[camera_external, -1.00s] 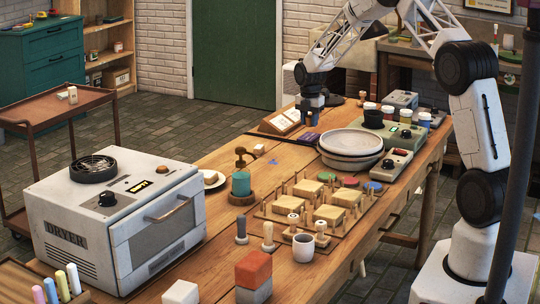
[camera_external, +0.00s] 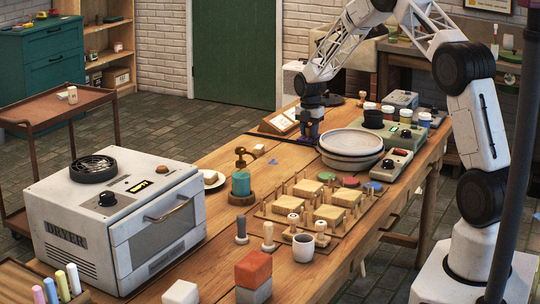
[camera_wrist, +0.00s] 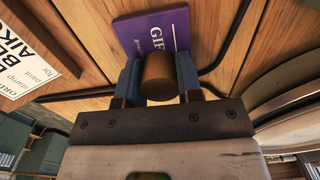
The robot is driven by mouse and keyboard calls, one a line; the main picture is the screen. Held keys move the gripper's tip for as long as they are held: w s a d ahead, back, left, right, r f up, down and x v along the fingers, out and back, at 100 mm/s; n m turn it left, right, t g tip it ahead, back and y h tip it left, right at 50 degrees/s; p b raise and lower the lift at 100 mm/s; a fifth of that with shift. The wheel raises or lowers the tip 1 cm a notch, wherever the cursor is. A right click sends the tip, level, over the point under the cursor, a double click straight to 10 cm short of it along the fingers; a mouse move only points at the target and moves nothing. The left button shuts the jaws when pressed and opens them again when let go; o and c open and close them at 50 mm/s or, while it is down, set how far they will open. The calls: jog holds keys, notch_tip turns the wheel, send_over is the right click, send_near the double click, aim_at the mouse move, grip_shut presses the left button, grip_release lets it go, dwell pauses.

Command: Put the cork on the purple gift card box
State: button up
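The brown cork (camera_wrist: 159,76) sits between the two blue fingers of my gripper (camera_wrist: 158,82) in the wrist view, and both fingers appear closed on its sides. The purple gift card box (camera_wrist: 160,31), with pale "GIF..." lettering, lies just beyond the cork, which overlaps part of it in the picture. I cannot tell whether the cork touches the box. In the external view my gripper (camera_external: 309,132) points down, low over the far part of the table, beside the stack of plates. There the fingers mostly hide the cork and the box.
A stack of pale plates (camera_external: 350,143) stands close to the right of my gripper. A wooden sign stand (camera_external: 279,123) is just to its left. A black cable (camera_wrist: 216,68) runs near the box on the wooden table. Paint jars and small devices stand behind the plates.

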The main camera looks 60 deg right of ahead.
aim_at(309, 127)
jog(key=o, duration=0.4)
jog(key=shift+r, duration=0.1)
notch_tip(309, 127, up, 12)
dwell(0.7)
dwell(0.5)
